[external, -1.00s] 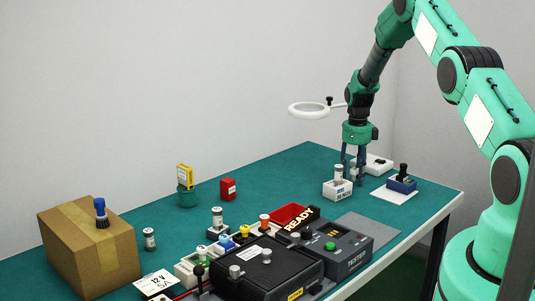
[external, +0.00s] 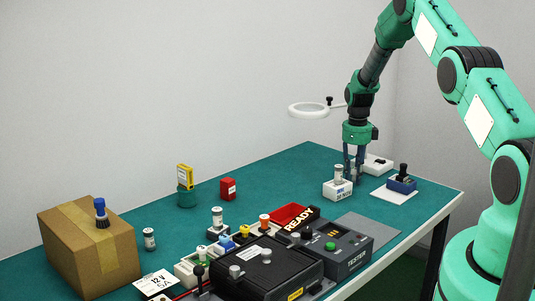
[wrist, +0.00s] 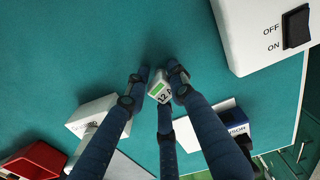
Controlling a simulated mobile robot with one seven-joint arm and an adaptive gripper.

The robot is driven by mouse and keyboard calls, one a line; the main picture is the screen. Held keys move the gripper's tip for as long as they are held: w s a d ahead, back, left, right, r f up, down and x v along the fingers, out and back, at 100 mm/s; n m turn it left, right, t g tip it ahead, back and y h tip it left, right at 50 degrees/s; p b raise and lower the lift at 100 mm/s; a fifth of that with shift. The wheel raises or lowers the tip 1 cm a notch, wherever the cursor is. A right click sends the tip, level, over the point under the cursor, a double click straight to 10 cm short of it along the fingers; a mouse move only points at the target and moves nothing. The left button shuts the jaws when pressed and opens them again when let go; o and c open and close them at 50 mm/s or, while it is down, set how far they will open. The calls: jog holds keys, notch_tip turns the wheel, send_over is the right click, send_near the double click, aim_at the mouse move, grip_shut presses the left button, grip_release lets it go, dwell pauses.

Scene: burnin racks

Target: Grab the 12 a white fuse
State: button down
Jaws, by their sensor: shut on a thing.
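The white fuse (wrist: 159,91) shows in the wrist view with dark "12 A" lettering and a green patch on top. My gripper (wrist: 161,84) has its dark blue fingers closed around it from several sides. In the external view my gripper (external: 355,178) points straight down at the far right part of the table, behind a white holder. The fingers hide most of the fuse there. The fuse appears to be at table level; I cannot tell whether it still touches the table.
Close by are the white holder (external: 337,190) with a silver-capped piece in it, a blue block (external: 403,186) with a black knob, and a white switch box (external: 379,165). A magnifier ring (external: 309,110) hangs left of my arm. A black case (external: 267,262) and a tester (external: 340,247) stand in front.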

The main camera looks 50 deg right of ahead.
aim_at(355, 168)
jog(key=shift+r, duration=0.15)
jog(key=shift+r, duration=0.75)
notch_tip(355, 168, up, 2)
jog(key=s+a, duration=0.3)
jog(key=s, duration=0.1)
jog(key=s+a, duration=0.2)
jog(key=s, duration=0.3)
jog(key=s+a+r+b, duration=0.1)
jog(key=s+a, duration=0.2)
jog(key=s, duration=0.1)
jog(key=shift+s+a+r, duration=0.1)
jog(key=shift+s+a, duration=0.1)
jog(key=shift+a, duration=0.15)
